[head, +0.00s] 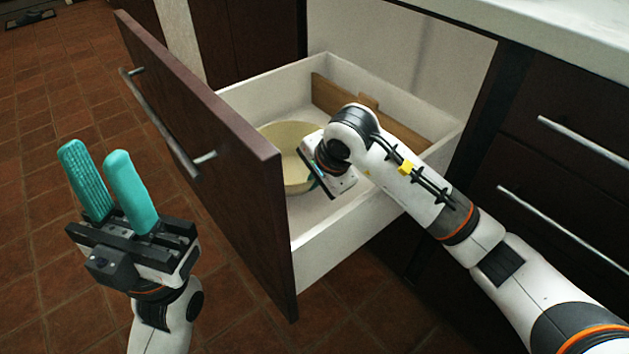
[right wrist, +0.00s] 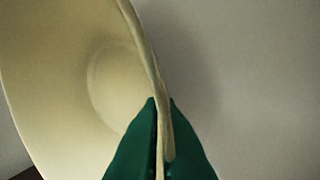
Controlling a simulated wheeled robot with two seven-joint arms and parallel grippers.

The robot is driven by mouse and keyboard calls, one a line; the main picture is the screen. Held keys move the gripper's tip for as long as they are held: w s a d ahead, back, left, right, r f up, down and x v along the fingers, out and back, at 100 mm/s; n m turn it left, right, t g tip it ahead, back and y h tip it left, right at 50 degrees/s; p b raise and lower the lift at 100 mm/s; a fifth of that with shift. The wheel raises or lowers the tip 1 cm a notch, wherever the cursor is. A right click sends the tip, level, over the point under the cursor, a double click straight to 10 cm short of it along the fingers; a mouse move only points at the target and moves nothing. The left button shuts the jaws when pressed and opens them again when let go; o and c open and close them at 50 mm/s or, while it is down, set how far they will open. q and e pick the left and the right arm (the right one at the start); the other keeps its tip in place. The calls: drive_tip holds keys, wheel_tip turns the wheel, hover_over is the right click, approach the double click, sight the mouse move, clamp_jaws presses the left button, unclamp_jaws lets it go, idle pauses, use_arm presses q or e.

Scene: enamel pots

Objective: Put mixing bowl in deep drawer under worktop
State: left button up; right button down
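The cream mixing bowl (head: 285,139) is inside the open deep drawer (head: 345,232), near the drawer's front; it also fills the left of the right wrist view (right wrist: 60,80). My right arm reaches over the drawer's side wall. In the right wrist view my right gripper (right wrist: 161,105) has its green fingers on both sides of the bowl's rim, shut on it. In the head view those fingers are mostly hidden behind my wrist. I cannot tell whether the bowl touches the drawer floor. My left gripper (head: 105,170) is open and empty, outside the drawer front.
A wooden board (head: 365,105) stands along the drawer's back side. The dark drawer front (head: 215,160) with its bar handle (head: 160,120) juts out over the tiled floor (head: 40,200). The white worktop (head: 560,30) and closed drawers (head: 565,150) are at the right.

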drive_tip(key=c, duration=2.1)
unclamp_jaws()
drive_tip(key=shift+f, duration=0.15)
drive_tip(key=o, duration=0.5)
drive_tip(key=shift+c, duration=0.2)
